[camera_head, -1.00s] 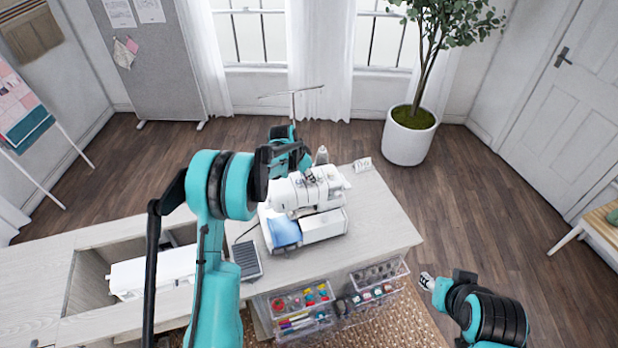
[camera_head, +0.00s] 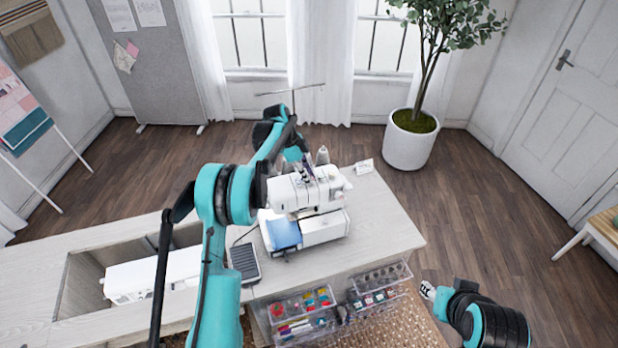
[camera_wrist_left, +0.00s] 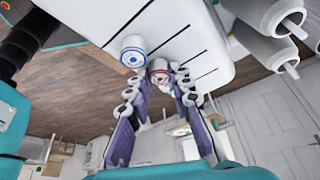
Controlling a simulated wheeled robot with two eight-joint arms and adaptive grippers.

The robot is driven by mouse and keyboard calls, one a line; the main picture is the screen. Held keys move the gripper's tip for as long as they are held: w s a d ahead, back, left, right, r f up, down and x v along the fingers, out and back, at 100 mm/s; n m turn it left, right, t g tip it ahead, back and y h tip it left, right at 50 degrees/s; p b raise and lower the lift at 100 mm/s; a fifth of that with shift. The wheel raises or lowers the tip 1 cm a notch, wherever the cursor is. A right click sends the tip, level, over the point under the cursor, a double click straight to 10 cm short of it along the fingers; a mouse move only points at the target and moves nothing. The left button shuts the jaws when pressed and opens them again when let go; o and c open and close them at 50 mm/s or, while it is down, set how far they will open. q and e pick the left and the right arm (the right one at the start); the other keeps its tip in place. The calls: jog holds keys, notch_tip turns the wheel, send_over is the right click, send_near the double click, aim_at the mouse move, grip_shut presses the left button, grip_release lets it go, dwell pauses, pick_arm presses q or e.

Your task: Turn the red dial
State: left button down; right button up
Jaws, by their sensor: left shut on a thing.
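The white sewing machine (camera_head: 285,193) stands on the table. In the left wrist view, the red dial (camera_wrist_left: 158,70) is a white knob with a red ring on the machine's white body. A similar knob with a blue ring (camera_wrist_left: 133,52) sits beside it. My left gripper (camera_wrist_left: 163,85) is shut on the red dial, a finger on each side. In the head view, my left gripper (camera_head: 308,170) reaches down from behind onto the machine's top; the dial cannot be made out there. My right gripper (camera_head: 428,291) hangs over the floor at lower right, its jaws too small to judge.
Thread cones (camera_head: 322,156) stand close to my left gripper. A foot pedal (camera_head: 244,262) lies on the table left of the machine. Clear drawers (camera_head: 303,312) with coloured supplies stick out in front. A small white card (camera_head: 364,166) stands at the table's back edge.

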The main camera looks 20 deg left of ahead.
pick_arm(q)
jog(key=shift+w+m+g, duration=0.1)
jog(key=shift+m+g, duration=0.3)
jog(key=shift+m, duration=0.7)
jog(key=c, duration=1.3)
grip_release()
jog(key=shift+c, duration=0.2)
jog(key=shift+r, duration=0.1)
jog(key=v, duration=1.2)
jog(key=shift+w, duration=0.1)
